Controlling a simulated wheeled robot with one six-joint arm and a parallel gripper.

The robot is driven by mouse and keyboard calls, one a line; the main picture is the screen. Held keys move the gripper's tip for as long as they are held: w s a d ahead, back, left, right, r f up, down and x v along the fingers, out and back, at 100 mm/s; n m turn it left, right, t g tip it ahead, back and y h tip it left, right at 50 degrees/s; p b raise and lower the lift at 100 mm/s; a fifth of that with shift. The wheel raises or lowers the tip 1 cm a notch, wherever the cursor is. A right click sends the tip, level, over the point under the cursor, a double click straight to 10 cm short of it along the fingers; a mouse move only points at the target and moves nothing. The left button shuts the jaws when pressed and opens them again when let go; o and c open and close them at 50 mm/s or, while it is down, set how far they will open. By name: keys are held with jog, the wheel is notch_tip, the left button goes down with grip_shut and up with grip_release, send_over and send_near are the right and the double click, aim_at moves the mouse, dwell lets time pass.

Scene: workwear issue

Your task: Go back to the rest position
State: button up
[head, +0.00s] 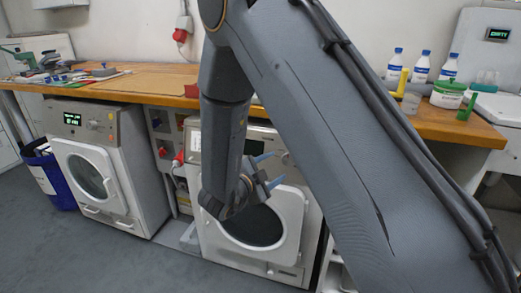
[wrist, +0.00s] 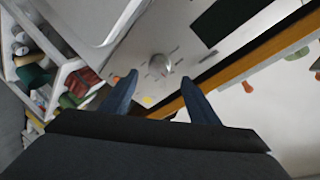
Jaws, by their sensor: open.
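My gripper (head: 272,170) is in front of the right-hand front-loading machine (head: 293,227), near the upper part of its face. In the wrist view its two dark blue fingers (wrist: 158,102) stand apart, with nothing between them. Behind the fingers is the pale machine front with a round knob (wrist: 159,65). My arm covers part of this machine and of the worktop in the head view. Whether the fingers touch the machine cannot be told.
A second machine (head: 98,165) and a blue bin (head: 52,180) stand at left. A shelf with rolled items (wrist: 36,72) is beside the gripper. The grey floor in front is clear.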

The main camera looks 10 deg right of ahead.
jog(key=s+a+r+n+g+y+p, duration=0.3)
jog(key=s+r+n+y+p, duration=0.2)
jog(key=n+y, duration=0.5)
jog(key=s+d+r+n+g+p, duration=0.1)
jog(key=s+d+r+n+g, duration=0.1)
jog(key=s, duration=0.7)
jog(key=s+d+r+n+g+p, duration=0.2)
jog(key=s+d+n+g, duration=0.1)
jog(key=s, duration=0.6)
jog(key=s+d+r+n+g+p, duration=0.2)
jog(key=s+d+n+g, duration=0.1)
jog(key=s, duration=0.5)
jog(key=shift+s+d+g, duration=0.4)
jog(key=shift+g, duration=0.1)
jog(key=shift+c, duration=0.3)
